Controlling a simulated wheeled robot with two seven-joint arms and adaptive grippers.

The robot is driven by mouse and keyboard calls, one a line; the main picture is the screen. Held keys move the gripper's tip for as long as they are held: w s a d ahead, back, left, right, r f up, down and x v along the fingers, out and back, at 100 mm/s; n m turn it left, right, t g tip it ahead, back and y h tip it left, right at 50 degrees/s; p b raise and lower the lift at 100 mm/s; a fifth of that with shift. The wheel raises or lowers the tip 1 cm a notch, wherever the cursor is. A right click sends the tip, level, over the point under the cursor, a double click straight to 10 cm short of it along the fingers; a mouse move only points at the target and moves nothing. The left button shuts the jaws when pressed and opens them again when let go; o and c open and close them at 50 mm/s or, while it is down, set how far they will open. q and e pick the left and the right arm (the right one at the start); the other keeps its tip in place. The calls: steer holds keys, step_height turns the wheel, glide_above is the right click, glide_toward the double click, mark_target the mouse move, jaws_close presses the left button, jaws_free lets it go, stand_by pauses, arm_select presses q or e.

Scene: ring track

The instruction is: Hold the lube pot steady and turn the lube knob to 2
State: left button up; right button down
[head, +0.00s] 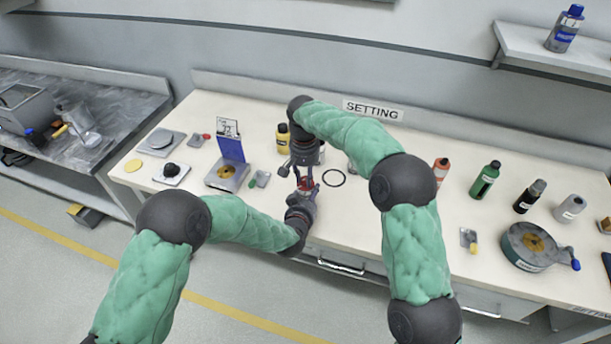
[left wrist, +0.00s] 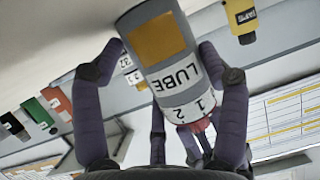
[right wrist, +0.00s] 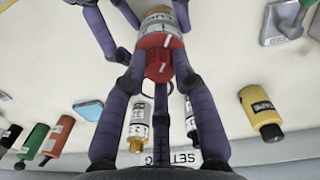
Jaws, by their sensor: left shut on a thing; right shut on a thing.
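The lube pot (left wrist: 165,55) is a grey cylinder with an orange patch, the word LUBE and a pale collar marked 1 and 2. My left gripper (left wrist: 160,50) has its fingers on either side of it. The red lube knob (right wrist: 158,68) is at the pot's end, between the fingers of my right gripper (right wrist: 160,62). In the head view my left gripper (head: 302,195) and right gripper (head: 305,162) meet above the bench, with a little red between them and the pot mostly hidden. I cannot tell which number the knob points to.
On the bench (head: 400,232) a black ring (head: 334,178) lies right of the grippers. A yellow bottle (head: 283,138) stands behind them. A stand with a blue panel (head: 230,150) is at left. Bottles and a round grey device (head: 530,248) are at right.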

mark_target(304, 178)
steer(key=n, duration=0.5)
steer(key=shift+n, duration=2.6)
steer(key=c, duration=1)
jaws_free()
steer(key=shift+o, duration=0.2)
step_height(304, 178, up, 12)
steer(key=shift+a, duration=0.25)
